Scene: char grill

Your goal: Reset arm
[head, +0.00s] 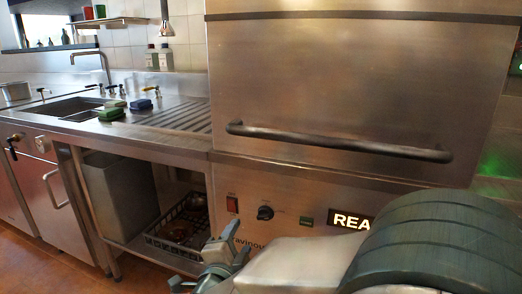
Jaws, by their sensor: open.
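My gripper (212,268) shows at the bottom of the head view, left of my arm's thick dark joint. Its fingers are spread open and I see nothing between them. It is in front of the lower left part of a large steel machine (350,95), which has a long horizontal bar handle (335,141). The machine's hood is down over its front. Part of its lower panel is hidden behind my arm.
A steel sink (75,108) with a ribbed drainboard (185,117) stands at the left, with sponges (111,114) on its edge. A black rack (178,230) with brown dishes sits on the shelf below. The brown floor (40,268) at the lower left is clear.

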